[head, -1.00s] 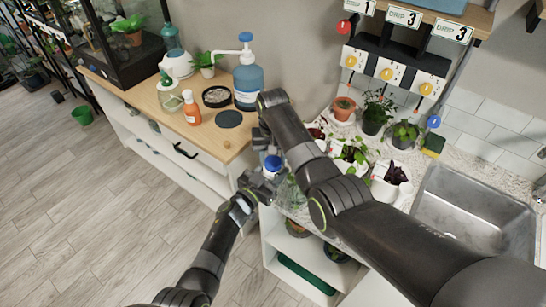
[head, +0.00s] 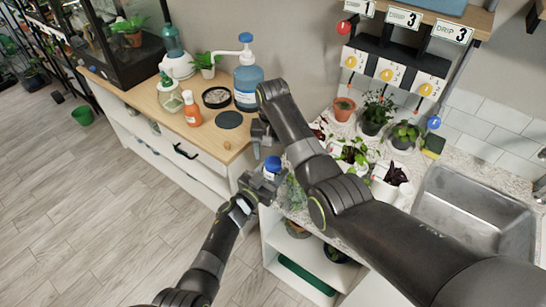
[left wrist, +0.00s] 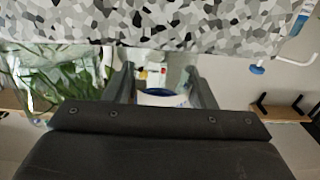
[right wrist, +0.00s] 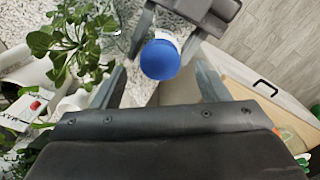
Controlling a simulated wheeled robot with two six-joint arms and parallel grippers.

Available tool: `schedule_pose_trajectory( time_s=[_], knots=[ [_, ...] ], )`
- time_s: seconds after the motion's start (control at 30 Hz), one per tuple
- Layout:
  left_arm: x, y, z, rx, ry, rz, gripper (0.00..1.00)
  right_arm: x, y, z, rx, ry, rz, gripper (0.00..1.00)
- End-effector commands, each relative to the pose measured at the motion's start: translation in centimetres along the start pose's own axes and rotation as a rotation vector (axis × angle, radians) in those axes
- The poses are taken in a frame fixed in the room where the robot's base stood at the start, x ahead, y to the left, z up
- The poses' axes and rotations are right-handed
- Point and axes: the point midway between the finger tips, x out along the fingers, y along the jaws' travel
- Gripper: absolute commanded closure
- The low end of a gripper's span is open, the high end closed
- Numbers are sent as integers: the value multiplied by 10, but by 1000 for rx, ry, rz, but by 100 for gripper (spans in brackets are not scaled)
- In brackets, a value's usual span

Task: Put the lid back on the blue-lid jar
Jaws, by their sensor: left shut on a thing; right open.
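The blue lid (head: 272,163) shows as a small blue cap over my left gripper (head: 262,184) in the head view. In the right wrist view the lid (right wrist: 160,60) is a round blue disc, with the white edge of the jar (right wrist: 168,36) just beyond it. The lid sits at the jar's top; I cannot tell whether it is fully seated. My left gripper is shut on the jar, whose white body (left wrist: 160,100) and blue edge show between its fingers in the left wrist view. My right gripper (head: 260,141) is open, its fingers to either side of the lid without visible contact.
The wooden cabinet top (head: 175,115) holds a blue pump bottle (head: 247,82), an orange bottle (head: 191,110) and a dark round mat (head: 229,120). Potted plants (head: 352,150) stand close to my right arm on the counter, left of the sink (head: 475,215). The floor at left is open.

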Motion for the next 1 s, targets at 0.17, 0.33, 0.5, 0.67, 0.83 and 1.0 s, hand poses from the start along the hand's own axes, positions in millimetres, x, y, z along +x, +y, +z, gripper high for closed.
schedule_pose_trajectory(
  time_s=[0.17,0.33,0.5,0.67,0.83,1.0],
  knots=[
    [0,0,0,0,0,0,100,-42,-1,-1,-1,6,-3,32],
    [0,0,0,0,0,0,100,-73,0,-1,1,4,0,32],
    [0,0,0,0,0,0,100,-89,0,-1,1,2,-1,32],
    [0,0,0,0,0,0,100,-92,0,0,1,0,-1,32],
    [0,0,0,0,0,0,100,-92,0,0,1,0,0,32],
    [0,0,0,0,0,0,29,-92,0,0,1,1,0,32]
  ],
)
